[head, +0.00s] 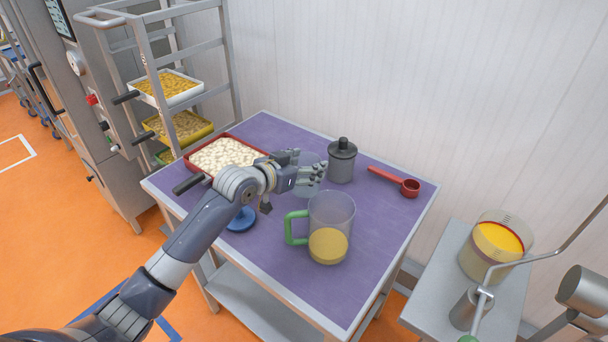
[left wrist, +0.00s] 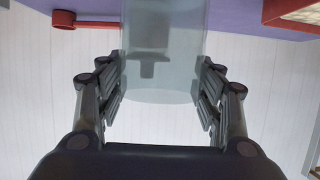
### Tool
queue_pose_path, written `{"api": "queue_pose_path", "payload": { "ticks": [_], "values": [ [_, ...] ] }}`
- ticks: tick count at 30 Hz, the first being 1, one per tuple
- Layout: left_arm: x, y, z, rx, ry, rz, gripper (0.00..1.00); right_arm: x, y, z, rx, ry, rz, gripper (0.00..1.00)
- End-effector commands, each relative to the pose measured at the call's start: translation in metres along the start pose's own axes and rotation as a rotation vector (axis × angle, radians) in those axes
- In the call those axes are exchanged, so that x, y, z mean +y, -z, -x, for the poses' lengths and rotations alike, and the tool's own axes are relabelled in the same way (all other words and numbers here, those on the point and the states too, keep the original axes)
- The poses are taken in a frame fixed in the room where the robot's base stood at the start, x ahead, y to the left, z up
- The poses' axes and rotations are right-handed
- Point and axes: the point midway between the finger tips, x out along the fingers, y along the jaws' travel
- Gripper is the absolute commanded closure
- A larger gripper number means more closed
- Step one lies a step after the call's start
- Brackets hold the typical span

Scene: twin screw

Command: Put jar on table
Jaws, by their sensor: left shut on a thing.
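A clear, see-through jar (head: 307,189) is over the purple-topped table (head: 290,272), in front of a grey canister. My left gripper (head: 303,174) is around the jar and shut on it, and its fingers cover part of the jar. In the left wrist view the jar (left wrist: 160,82) stands between the two fingers (left wrist: 160,95), with the canister showing through its wall. I cannot tell whether the jar's base touches the table top. My right gripper does not show.
The dark grey canister (head: 342,163) and a red scoop (head: 396,182) are behind the jar. A green-handled jug (head: 333,212) stands in front. A red tray (head: 262,152) and a blue round object (head: 240,220) are to the left. The table's front right is clear.

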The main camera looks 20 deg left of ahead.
Motion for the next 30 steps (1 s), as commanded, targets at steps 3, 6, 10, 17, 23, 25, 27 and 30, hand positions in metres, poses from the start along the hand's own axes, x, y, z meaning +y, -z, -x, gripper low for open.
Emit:
{"api": "queue_pose_path", "payload": {
  "ticks": [3,6,10,17,23,25,27,30],
  "values": [
    [0.001,-0.013,-0.005,-0.001,-0.001,0.001,0.68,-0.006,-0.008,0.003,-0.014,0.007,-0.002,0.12],
    [0.0,-0.026,-0.011,0.0,0.0,0.001,0.68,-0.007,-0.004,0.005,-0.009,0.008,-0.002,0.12],
    [0.0,-0.035,-0.014,0.002,0.0,0.0,0.68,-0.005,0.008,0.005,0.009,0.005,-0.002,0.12],
    [0.0,-0.035,-0.015,0.003,0.0,0.0,0.68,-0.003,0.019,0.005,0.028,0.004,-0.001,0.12],
    [0.0,-0.038,-0.016,0.001,0.0,0.0,0.19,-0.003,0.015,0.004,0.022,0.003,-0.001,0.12],
    [0.0,-0.038,-0.016,0.001,0.0,0.0,0.19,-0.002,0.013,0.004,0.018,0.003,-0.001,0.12],
    [0.0,-0.038,-0.015,0.001,0.0,0.0,0.19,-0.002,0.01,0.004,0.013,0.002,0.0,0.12],
    [0.0,-0.038,-0.015,0.001,0.0,0.0,0.19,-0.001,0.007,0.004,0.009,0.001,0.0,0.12]
  ]
}}
